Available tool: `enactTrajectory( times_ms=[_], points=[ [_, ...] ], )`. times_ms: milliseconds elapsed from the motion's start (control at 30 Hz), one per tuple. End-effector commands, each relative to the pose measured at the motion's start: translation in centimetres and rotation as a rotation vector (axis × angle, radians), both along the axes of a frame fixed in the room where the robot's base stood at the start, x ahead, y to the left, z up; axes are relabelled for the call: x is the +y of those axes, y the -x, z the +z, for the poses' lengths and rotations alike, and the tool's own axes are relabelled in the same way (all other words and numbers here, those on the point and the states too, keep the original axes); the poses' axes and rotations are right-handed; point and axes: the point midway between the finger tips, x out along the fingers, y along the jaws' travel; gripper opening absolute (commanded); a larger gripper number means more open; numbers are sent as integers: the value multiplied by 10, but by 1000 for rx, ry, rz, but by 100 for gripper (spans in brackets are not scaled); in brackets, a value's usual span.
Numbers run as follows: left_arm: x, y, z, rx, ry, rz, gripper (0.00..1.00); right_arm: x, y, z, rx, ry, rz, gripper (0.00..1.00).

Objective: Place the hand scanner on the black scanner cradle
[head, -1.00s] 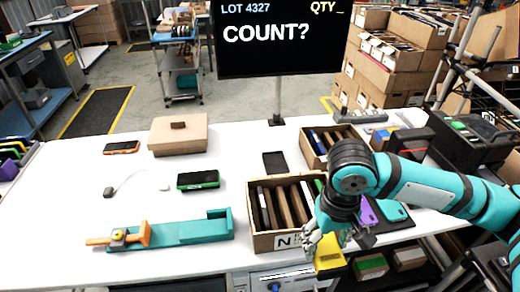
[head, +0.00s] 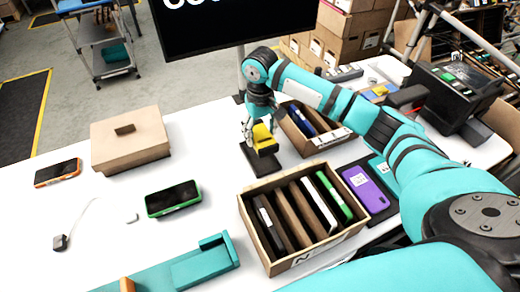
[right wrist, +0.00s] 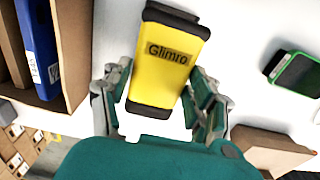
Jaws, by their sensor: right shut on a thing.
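The hand scanner (head: 262,138) is yellow with black ends. It also shows in the right wrist view (right wrist: 168,62), with a "Glimro" label facing the camera. My right gripper (head: 261,127) is shut on it, with fingers on both sides (right wrist: 165,95). The black scanner cradle (head: 264,166) lies flat on the white table, just below the scanner in the head view, and is partly covered by it. I cannot tell whether scanner and cradle touch. I cannot make out the cradle in the wrist view. My left gripper is not in view.
A carton with several upright devices (head: 248,205) stands in front of the cradle, and another carton (head: 326,146) stands close on its right. A green-edged handheld (head: 173,199), a lidded box (head: 128,148) and an orange-edged handheld (head: 57,173) lie to the left. A purple device (head: 368,188) lies right.

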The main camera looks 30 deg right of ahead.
Motion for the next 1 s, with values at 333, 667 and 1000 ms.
enactTrajectory(
  times_ms=[333, 667, 1000],
  points=[
    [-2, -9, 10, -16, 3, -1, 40, 0, 0, -43, 0, 0, -1, 34],
    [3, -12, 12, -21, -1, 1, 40, 0, -1, -68, -5, 0, 0, 34],
    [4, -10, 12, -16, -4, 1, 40, 1, 0, -71, -3, 0, 0, 70]
  ],
)
